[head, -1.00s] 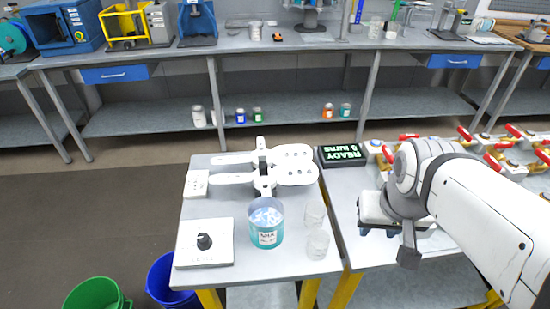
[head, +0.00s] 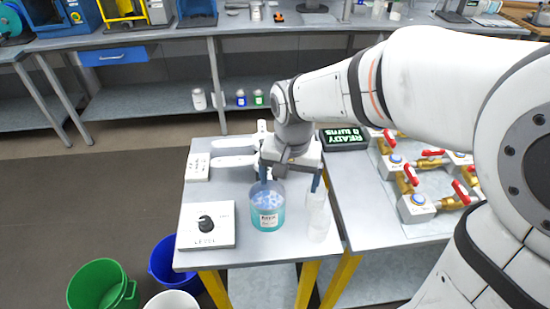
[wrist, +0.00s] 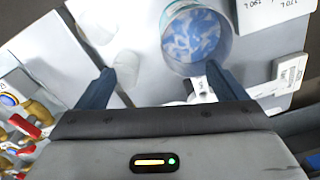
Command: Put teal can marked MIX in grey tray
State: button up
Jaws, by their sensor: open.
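The teal can (head: 268,218) with a white label, which seems to read MIX, stands upright on the small grey table and holds a pale blue, mottled content. It also shows in the wrist view (wrist: 197,42), partly behind one finger. My gripper (head: 290,178) is open and empty, pointing down over the table behind and to the right of the can. In the wrist view my gripper (wrist: 158,72) has its right finger near the can's rim; I cannot tell whether they touch. I cannot make out a grey tray for sure.
Clear cups (head: 318,215) stand right of the can, close to the other finger. A white knob box (head: 206,226) lies left, a white button box (head: 197,167) behind it. A READY display (head: 344,139) and red-handled valves (head: 432,165) are right. Buckets (head: 97,285) stand below.

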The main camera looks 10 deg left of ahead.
aim_at(269, 183)
jog(key=shift+o, duration=0.8)
jog(key=a, duration=0.1)
jog(key=a+f, duration=0.1)
jog(key=a, duration=0.2)
jog(key=shift+a+f, duration=0.25)
jog(key=shift+f, duration=0.15)
jog(key=f, duration=0.5)
jog(key=s+f+p, duration=0.1)
jog(key=f, duration=0.1)
jog(key=shift+a+f, duration=0.1)
jog(key=shift+f, duration=0.25)
jog(key=c, duration=1.2)
jog(key=shift+c, duration=1)
jog(key=shift+r, duration=0.15)
